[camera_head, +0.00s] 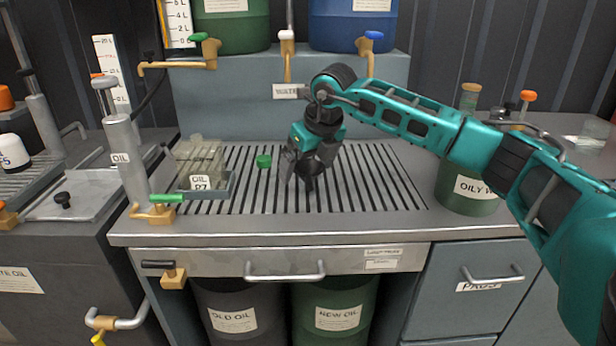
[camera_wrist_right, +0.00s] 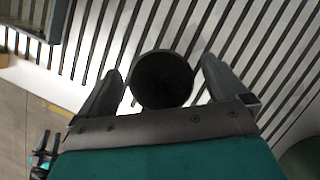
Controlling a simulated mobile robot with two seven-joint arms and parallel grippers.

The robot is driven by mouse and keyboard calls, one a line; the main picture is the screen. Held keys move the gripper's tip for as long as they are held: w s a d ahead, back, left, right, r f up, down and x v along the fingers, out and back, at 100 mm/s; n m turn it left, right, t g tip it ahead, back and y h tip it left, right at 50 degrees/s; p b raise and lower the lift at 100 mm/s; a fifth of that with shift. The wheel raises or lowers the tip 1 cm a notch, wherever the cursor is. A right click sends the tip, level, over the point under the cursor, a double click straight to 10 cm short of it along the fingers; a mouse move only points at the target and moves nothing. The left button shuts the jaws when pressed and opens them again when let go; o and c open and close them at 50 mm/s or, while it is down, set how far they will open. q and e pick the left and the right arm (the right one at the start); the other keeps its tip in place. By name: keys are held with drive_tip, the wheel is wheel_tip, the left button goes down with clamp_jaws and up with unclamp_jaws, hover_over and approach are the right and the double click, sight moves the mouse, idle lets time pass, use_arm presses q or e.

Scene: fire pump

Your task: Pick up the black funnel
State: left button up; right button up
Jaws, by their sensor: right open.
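The black funnel shows in the right wrist view as a dark round mouth (camera_wrist_right: 162,82) between the two fingers of my right gripper (camera_wrist_right: 160,70). The fingers are open, with a narrow gap visible on each side of the mouth. In the head view my right gripper (camera_head: 307,170) points down over the slatted drain grate, and the funnel is mostly hidden behind it. I cannot tell how the funnel's lower end rests.
A clear oil container (camera_head: 203,163) in a small tray stands left of the gripper, with a green cap (camera_head: 263,161) nearby on the grate (camera_head: 380,190). A green "oily" bin (camera_head: 466,193) stands right, under my arm. Taps (camera_head: 287,50) hang at the back.

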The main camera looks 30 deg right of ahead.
drive_tip(key=shift+w+f, duration=0.2)
drive_tip(key=shift+f, duration=0.4)
drive_tip(key=c, duration=1)
